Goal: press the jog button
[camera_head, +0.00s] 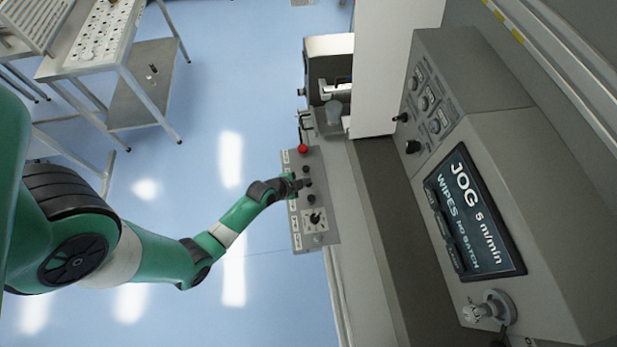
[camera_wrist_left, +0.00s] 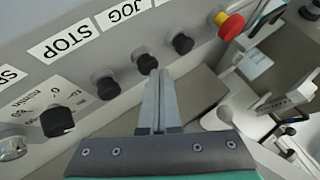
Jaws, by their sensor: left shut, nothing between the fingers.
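The jog button (camera_wrist_left: 146,63) is a black round knob in line with the JOG label (camera_wrist_left: 122,12) on the grey control panel (camera_wrist_left: 25,45). My left gripper (camera_wrist_left: 155,74) is shut and empty. Its fingertips are right at the jog button and overlap its lower edge in the wrist view; they look in contact, but how far the button is pushed in cannot be told. In the head view my left gripper (camera_head: 303,184) reaches the panel (camera_head: 297,238) from the left and partly hides that button. The machine screen (camera_head: 478,225) reads JOG 5 m/min. My right gripper is not in view.
Other black buttons (camera_wrist_left: 107,88) (camera_wrist_left: 183,44) flank the jog button. A red emergency stop (camera_head: 303,148) is at the panel's far end and a dial (camera_head: 316,217) at its near end. The blue floor (camera_head: 210,100) left of the panel is clear up to a metal table (camera_head: 125,50).

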